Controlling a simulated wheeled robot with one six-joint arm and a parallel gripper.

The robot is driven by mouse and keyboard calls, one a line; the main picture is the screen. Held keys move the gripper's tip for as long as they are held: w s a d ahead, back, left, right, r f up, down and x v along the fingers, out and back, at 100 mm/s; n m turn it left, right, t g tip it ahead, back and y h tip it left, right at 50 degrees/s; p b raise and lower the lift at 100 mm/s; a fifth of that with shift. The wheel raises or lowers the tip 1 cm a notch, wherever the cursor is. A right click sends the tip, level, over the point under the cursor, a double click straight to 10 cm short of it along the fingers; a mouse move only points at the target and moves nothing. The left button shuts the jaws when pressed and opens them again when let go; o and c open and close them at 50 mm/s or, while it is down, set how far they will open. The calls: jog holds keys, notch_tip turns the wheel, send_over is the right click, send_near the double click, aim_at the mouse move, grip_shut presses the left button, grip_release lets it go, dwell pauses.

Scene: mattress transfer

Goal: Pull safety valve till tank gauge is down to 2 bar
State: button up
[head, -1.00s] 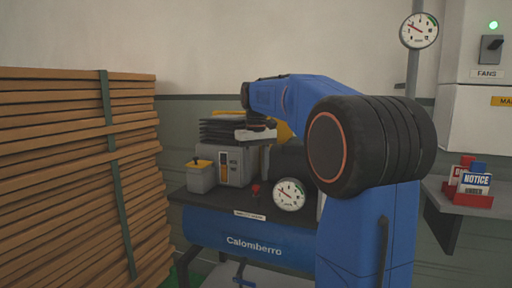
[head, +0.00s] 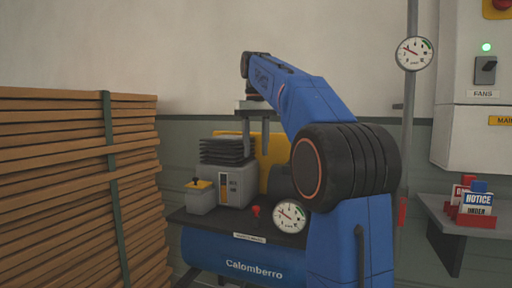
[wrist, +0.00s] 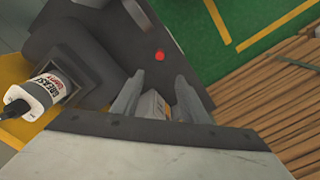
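The red safety valve knob (head: 256,210) stands on the dark top of the blue tank (head: 235,265), left of the tank gauge (head: 290,216). The gauge is round and white; its needle points up and left, and its numbers are too small to read. In the wrist view the red knob (wrist: 159,56) is beyond my fingertips, apart from them. My gripper (head: 256,142) is raised above the compressor, fingers down. In the wrist view its two grey fingers (wrist: 158,82) are apart, with nothing held.
A grey unit (head: 237,186) with black ribbed parts and a small yellow-topped box (head: 201,196) stand on the tank top. A grease bottle (wrist: 40,92) shows in the wrist view. Stacked boards (head: 75,190) are left. A second gauge (head: 414,54) hangs on a pipe; a shelf (head: 440,215) is right.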

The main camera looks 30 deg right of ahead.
jog(key=shift+r, duration=0.1)
dwell(0.5)
jog(key=s+a+f+t, duration=0.2)
jog(key=s+a+f, duration=0.3)
jog(key=s+f, duration=0.6)
jog(key=s+a+f+n+t, duration=0.1)
jog(key=s+a+f, duration=0.4)
jog(key=s+f, duration=0.65)
jog(key=s+a+f+t, duration=0.2)
jog(key=s+a+f, duration=0.45)
jog(key=f, duration=0.75)
notch_tip(320, 180, up, 35)
jog(key=m+g, duration=0.1)
jog(key=g, duration=0.4)
send_over(256, 207)
notch_tip(256, 207, down, 18)
jog(key=shift+r, duration=0.25)
